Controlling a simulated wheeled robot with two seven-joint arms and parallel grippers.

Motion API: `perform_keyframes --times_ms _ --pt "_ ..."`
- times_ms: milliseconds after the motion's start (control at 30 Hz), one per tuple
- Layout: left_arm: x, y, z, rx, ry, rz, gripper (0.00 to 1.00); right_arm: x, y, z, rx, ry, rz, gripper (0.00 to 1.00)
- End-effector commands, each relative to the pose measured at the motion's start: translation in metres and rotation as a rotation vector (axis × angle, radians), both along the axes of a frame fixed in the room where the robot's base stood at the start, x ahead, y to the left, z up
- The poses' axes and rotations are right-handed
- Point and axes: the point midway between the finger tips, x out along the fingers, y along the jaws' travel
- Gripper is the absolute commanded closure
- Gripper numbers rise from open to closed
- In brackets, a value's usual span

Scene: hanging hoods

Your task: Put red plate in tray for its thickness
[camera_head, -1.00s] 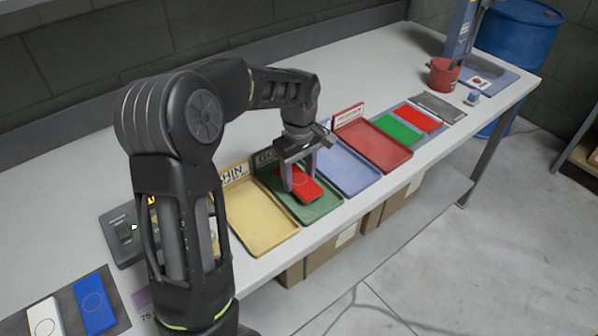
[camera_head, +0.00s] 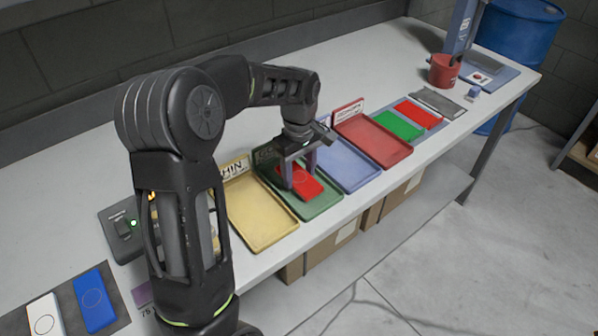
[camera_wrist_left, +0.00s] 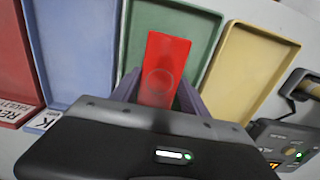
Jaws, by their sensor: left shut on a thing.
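The red plate (camera_head: 299,180) is between the fingers of my left gripper (camera_head: 300,178), over the green tray (camera_head: 322,205). The gripper is shut on it. The left wrist view shows the red plate (camera_wrist_left: 163,72) held between the two fingers, with the green tray (camera_wrist_left: 200,40) behind it. I cannot tell whether the plate touches the tray floor. The yellow tray (camera_head: 262,225) with a partly hidden "THIN" label is left of the green tray. The blue tray (camera_head: 350,170) and the red tray (camera_head: 385,148) are to its right. My right gripper does not show.
A blue plate (camera_head: 94,300) and a white plate (camera_head: 45,314) lie on a dark mat at lower left. A grey device (camera_head: 122,232) stands behind my arm. Green (camera_head: 398,125) and red (camera_head: 420,114) plates lie beyond the trays. A red pot (camera_head: 443,70) stands farther back.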

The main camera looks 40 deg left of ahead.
Motion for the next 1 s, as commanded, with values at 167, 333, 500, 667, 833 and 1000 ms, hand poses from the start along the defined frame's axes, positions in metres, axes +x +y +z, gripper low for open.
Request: perform_keyframes --times_ms 167,333,500,667,833,1000 --pt "0.0001 0.0 -0.0044 0.0 0.0 0.0 0.95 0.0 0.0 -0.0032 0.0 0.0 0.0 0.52" --pt "0.0001 -0.0001 -0.0078 0.0 0.0 0.0 0.95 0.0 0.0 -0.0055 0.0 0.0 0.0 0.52" --pt "0.0002 -0.0001 -0.0112 0.0 0.0 0.0 0.95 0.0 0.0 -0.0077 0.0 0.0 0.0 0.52" --pt "0.0001 0.0 -0.0101 0.0 0.0 0.0 0.35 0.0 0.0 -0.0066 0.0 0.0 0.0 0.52" --pt "0.0 -0.0001 -0.0102 0.0 0.0 0.0 0.22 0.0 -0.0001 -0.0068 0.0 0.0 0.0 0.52" --pt "-0.0002 -0.0001 -0.0105 0.0 0.001 0.0 0.22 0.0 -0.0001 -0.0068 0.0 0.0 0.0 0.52"
